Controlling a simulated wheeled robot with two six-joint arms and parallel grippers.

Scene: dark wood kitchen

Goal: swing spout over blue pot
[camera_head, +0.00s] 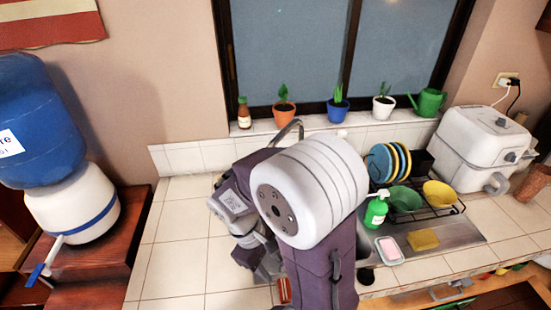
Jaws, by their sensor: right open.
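A blue plant pot (338,108) with a green plant stands on the windowsill, right of the orange pot. The curved metal spout (287,131) of the tap shows as a thin arc behind my right arm, below the orange pot. The rest of the tap and much of the sink are hidden by my arm. My right gripper (262,266) is at the lower middle, below and left of the visible spout, apart from it. It is open, its fingertips partly hidden. My left gripper is not in view.
A green soap bottle (376,209), pink soap dish (389,249) and yellow sponge (423,239) stand right of my arm. A dish rack (449,207) and white appliance (478,148) are farther right. The tiled counter (180,240) left of my arm is clear.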

